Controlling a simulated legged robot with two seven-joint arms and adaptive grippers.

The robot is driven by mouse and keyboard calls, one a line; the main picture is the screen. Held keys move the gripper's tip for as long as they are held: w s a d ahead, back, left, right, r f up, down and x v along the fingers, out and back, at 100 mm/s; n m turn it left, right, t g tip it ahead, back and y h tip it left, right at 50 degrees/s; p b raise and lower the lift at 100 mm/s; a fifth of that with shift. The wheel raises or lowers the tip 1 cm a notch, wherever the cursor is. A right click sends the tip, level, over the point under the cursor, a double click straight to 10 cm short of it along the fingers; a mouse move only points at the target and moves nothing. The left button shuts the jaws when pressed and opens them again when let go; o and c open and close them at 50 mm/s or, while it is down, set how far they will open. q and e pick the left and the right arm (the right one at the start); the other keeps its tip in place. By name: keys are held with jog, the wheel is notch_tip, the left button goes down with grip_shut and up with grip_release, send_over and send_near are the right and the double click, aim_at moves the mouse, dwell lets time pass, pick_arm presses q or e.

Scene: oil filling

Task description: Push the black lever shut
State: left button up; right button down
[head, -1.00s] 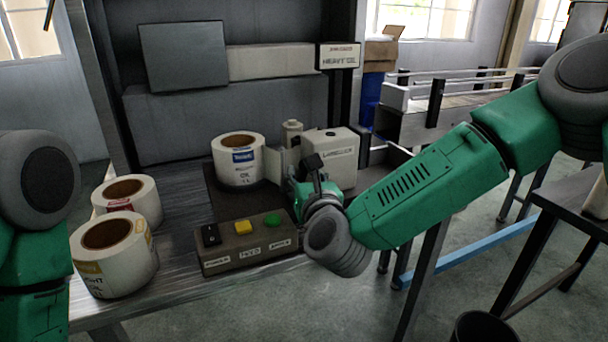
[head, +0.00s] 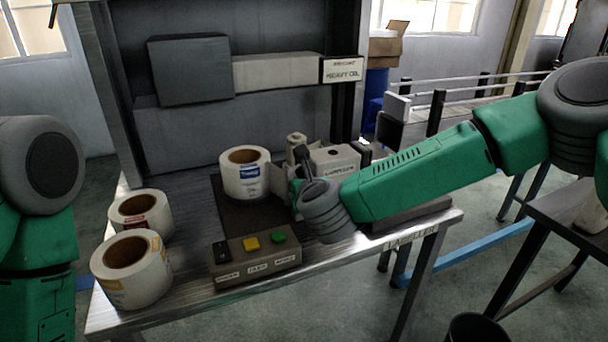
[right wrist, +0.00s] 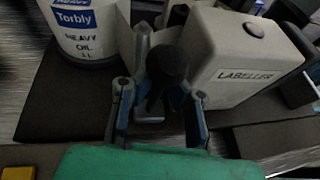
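The white labeller (head: 335,160) stands on the table with a black lever (head: 302,155) at its left side. In the right wrist view the lever's round black knob (right wrist: 166,62) is in front of the labeller box (right wrist: 245,65). My right gripper (right wrist: 160,95) is open, with one finger on each side of the knob; I cannot tell whether it touches. In the head view the right gripper is mostly hidden behind my wrist. A white roll (head: 246,174) labelled heavy oil stands left of the labeller. My left gripper is out of view.
A button box (head: 255,260) with black, yellow and green buttons sits at the table's front. Two more label rolls, one at the back (head: 140,213) and one in front (head: 131,268), stand at the left.

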dwell(0.3)
jog(key=c, duration=1.6)
grip_release()
jog(key=v, duration=1.1)
jog(key=shift+s, duration=0.4)
